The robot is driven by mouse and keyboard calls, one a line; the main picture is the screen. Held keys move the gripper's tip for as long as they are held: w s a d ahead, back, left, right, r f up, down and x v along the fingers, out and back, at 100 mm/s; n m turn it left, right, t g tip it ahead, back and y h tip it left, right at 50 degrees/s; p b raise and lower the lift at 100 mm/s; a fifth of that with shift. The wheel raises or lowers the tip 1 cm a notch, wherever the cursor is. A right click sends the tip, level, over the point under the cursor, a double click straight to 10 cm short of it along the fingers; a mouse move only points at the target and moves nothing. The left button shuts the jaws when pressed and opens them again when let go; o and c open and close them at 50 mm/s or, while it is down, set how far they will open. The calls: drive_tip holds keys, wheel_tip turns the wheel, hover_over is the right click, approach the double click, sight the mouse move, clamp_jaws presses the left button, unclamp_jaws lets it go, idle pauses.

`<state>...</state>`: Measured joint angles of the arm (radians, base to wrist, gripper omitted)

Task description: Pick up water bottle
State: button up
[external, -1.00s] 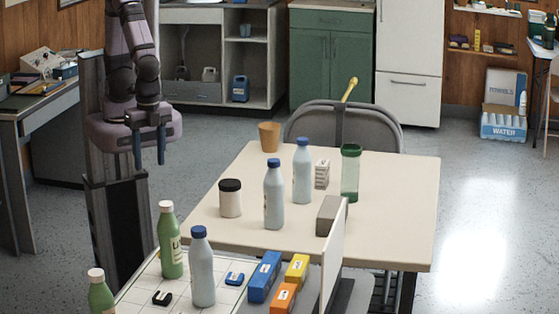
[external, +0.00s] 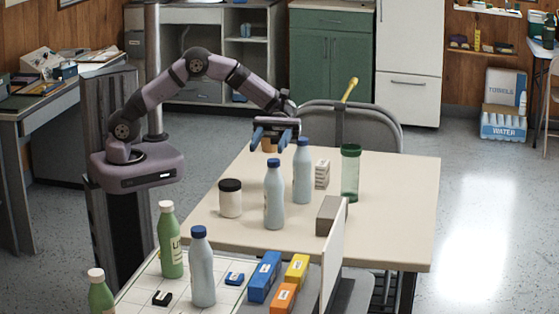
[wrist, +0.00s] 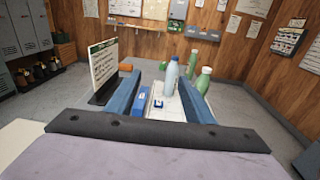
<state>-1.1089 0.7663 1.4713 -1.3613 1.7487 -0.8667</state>
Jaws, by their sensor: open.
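Several pale blue water bottles with dark blue caps show in the external view. Two stand upright on the cream table, a front one (external: 274,197) and one behind it to the right (external: 302,172). Another (external: 202,270) stands on the near white-topped table; a blue-capped bottle (wrist: 171,78) also shows upright beyond my fingers in the wrist view. My gripper (external: 277,138) is open and empty, over the cream table near the caps of its two bottles. Whether a finger touches a cap I cannot tell. The cream table's bottles are not clear in the wrist view.
An orange cup (external: 268,146) is partly hidden by my gripper. A chair (external: 380,125) stands behind; the table's right side is clear.

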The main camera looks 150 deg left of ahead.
sight(273, 169)
drive_tip(key=shift+s+a+r+t, duration=0.15)
drive_tip(key=shift+s+a+t, duration=0.05)
drive_tip(key=shift+a, duration=0.3)
drive_tip(key=shift+s+a+r+t, duration=0.1)
drive_tip(key=shift+s+a+t, duration=0.1)
drive_tip(key=shift+a, duration=0.3)
drive_tip(key=shift+w+f, duration=0.1)
drive_tip(key=shift+f, duration=1.6)
wheel_tip(273, 169, down, 4)
drive_tip(key=shift+r, duration=0.1)
drive_tip(key=shift+p+x, duration=0.7)
drive_tip(key=shift+x, duration=0.45)
drive_tip(key=shift+w+d+r, duration=0.1)
drive_tip(key=shift+w+d, duration=0.15)
clamp_jaws()
